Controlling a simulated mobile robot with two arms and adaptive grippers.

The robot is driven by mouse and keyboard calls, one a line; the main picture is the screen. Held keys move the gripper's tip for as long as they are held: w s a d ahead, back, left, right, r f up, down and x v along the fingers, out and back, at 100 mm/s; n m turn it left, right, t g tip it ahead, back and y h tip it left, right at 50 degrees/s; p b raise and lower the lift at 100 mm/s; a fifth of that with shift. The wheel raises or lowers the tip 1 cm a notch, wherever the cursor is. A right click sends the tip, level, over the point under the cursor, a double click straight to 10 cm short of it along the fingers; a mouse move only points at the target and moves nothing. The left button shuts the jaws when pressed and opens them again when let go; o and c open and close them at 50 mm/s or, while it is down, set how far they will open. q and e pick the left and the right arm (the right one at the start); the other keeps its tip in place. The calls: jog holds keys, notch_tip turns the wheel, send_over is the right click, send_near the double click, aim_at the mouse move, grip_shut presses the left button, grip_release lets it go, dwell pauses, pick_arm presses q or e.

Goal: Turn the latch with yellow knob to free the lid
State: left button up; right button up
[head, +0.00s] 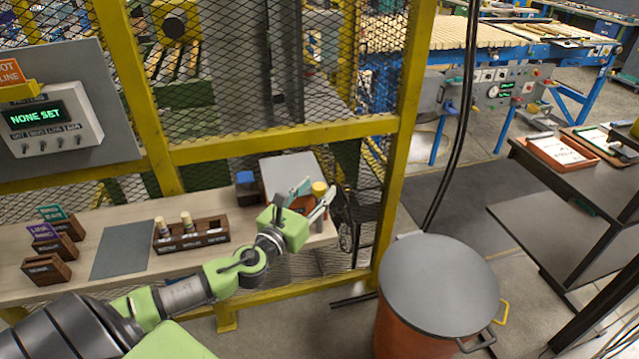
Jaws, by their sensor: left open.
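A yellow knob (319,188) shows at the right end of the bench, between the fingers of my left gripper as seen from here. My left gripper (314,197) is open, with one finger on each side of the knob in the picture. I cannot tell whether the fingers touch it. A grey flat-topped box or lid (285,170) stands just behind the gripper. The latch under the knob is mostly hidden by the gripper. My right gripper is not in view.
The wooden bench (85,222) holds a brown rack with pegs (190,238), small labelled boxes (45,270) and a dark mat (122,248). A yellow mesh fence (290,145) stands behind. A lidded drum (438,285) stands to the right of the bench.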

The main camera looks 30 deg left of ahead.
pick_arm(q)
jog(key=shift+w, duration=1)
jog(key=c, duration=1.1)
jog(key=shift+p, duration=0.3)
